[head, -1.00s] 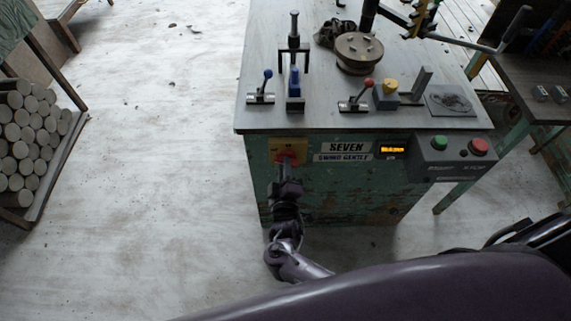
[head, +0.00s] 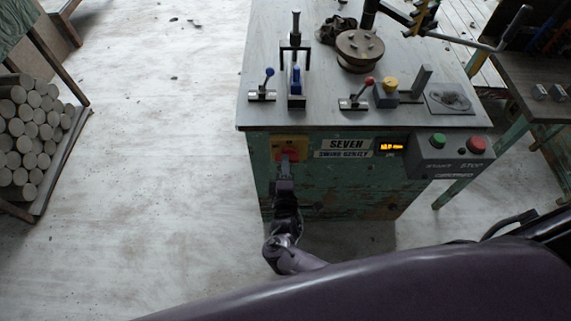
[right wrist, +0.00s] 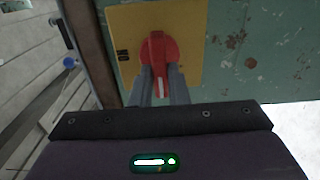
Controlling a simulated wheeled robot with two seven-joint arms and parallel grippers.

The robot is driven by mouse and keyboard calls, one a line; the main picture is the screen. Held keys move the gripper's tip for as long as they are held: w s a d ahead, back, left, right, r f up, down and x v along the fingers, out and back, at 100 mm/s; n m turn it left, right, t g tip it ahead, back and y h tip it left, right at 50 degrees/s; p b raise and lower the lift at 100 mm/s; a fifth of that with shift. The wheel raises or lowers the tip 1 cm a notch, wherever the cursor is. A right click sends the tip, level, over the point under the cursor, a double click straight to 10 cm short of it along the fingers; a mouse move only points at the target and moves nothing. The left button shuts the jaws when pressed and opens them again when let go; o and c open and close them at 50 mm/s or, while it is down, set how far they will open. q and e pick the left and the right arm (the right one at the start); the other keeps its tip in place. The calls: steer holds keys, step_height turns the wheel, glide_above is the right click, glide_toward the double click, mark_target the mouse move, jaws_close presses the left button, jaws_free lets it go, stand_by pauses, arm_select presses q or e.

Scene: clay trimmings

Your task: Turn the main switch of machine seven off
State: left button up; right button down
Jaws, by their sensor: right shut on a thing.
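The main switch is a red rotary handle (head: 288,153) on a yellow plate (head: 277,143), on the green front of the machine marked SEVEN (head: 346,144). In the right wrist view the red handle (right wrist: 158,47) shows close up on its yellow plate (right wrist: 191,22). The handle's narrow part with a white mark points down between the fingers. My right gripper (head: 287,162) reaches up from below and is shut on this handle, its fingers (right wrist: 160,72) one on each side. They hide part of it. My left gripper is not in view.
A lit amber display (head: 390,147) and a control box with a green button (head: 437,140) and red button (head: 476,144) sit to the right. Levers and fixtures stand on the machine top (head: 330,118). Round billets (head: 30,125) are stacked at far left. The floor between is mostly clear.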

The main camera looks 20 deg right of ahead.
steer(key=c, duration=1.4)
jaws_free()
steer(key=v, duration=0.7)
steer(key=shift+s, duration=0.4)
steer(key=shift+a, duration=0.15)
steer(key=s+d+f+m+g+y, duration=0.1)
steer(key=s+d+f+m+g, duration=0.2)
steer(key=f, duration=0.4)
steer(key=s+d+f+m+g+y, duration=0.15)
steer(key=s+f, duration=0.25)
steer(key=f, duration=0.4)
steer(key=s+d+f+m+g, duration=0.1)
steer(key=s+d+f+g, duration=0.2)
steer(key=f, duration=0.4)
steer(key=s+d+f+m+g+y, duration=0.1)
steer(key=s+d+f+m+g, duration=0.1)
steer(key=s, duration=0.9)
steer(key=s+d+f+m+g+y, duration=0.1)
steer(key=s+f+m+g, duration=0.4)
steer(key=s, duration=0.7)
step_height(320, 180, down, 4)
steer(key=shift+s+d+f+g, duration=0.1)
steer(key=shift+s+d+g, duration=0.1)
steer(key=shift+d+g, duration=0.55)
